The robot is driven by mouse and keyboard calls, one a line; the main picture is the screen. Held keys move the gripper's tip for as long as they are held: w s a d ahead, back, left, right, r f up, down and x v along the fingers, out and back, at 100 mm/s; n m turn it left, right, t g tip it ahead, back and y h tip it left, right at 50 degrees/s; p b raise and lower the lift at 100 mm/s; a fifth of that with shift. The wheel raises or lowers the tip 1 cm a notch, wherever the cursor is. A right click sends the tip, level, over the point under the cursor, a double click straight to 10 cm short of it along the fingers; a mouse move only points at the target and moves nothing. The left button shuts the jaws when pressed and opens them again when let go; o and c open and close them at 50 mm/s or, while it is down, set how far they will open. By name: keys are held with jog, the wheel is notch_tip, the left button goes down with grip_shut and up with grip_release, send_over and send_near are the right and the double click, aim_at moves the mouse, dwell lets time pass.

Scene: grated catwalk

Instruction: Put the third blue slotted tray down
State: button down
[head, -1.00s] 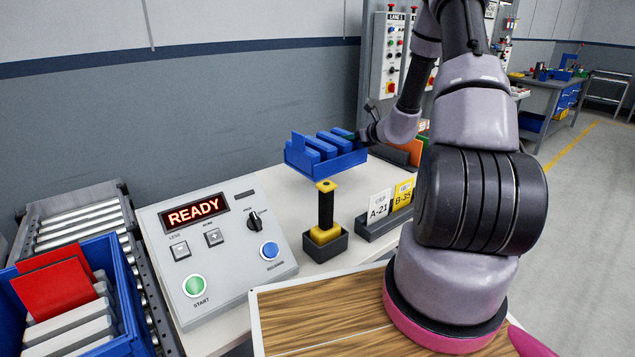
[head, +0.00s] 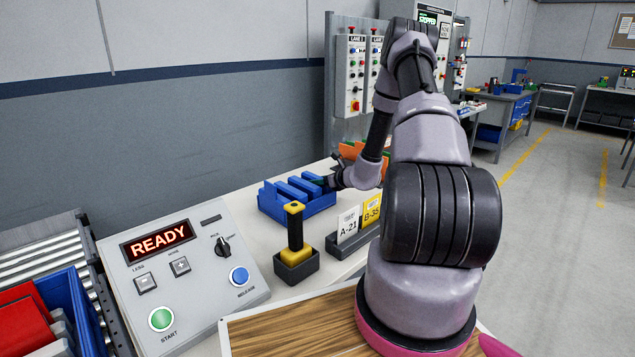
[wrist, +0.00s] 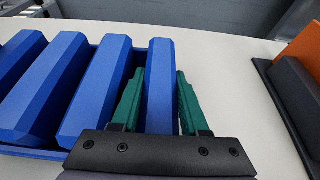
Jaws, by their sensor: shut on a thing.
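The blue slotted tray (head: 312,208) is at the back of the white table, level, behind the black-and-yellow handled tool. Its thick upright blue bars show in the wrist view, with the tray's rim (wrist: 35,153) at lower left. My gripper (wrist: 160,78) has its green fingers on both sides of the tray's rightmost blue bar and is shut on it. In the head view my gripper (head: 326,183) is at the tray's right end, partly hidden by my wrist. The tray looks to be at the tabletop; a small gap beneath cannot be ruled out.
A holder with A-21 and B-35 cards (head: 355,238) stands close right of the tray. The handled tool (head: 295,240) in its dark cup is just in front. A READY control box (head: 185,270) is left. An orange item (wrist: 302,50) in a dark rack lies to the right.

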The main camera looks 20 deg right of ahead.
jog(key=shift+c, duration=2.1)
grip_release()
jog(key=shift+f, duration=0.1)
jog(key=v, duration=1.2)
jog(key=s+a+r+n+g+y, duration=0.2)
jog(key=s+a+r+n+g, duration=0.15)
jog(key=a+r+n, duration=0.5)
jog(key=s+a+r+n+g+y, duration=0.3)
jog(key=s+a+r+n, duration=0.25)
jog(key=a+r, duration=0.55)
jog(key=s+r+n+h, duration=0.4)
jog(key=s+r+n, duration=0.2)
jog(key=s, duration=0.4)
jog(key=s+d+r+n+t+h, duration=0.1)
jog(key=s+r+n+h, duration=0.3)
jog(key=s+r+n, duration=0.3)
jog(key=shift+s+d+r, duration=0.3)
jog(key=shift+s+r, duration=0.95)
jog(key=shift+s, duration=0.65)
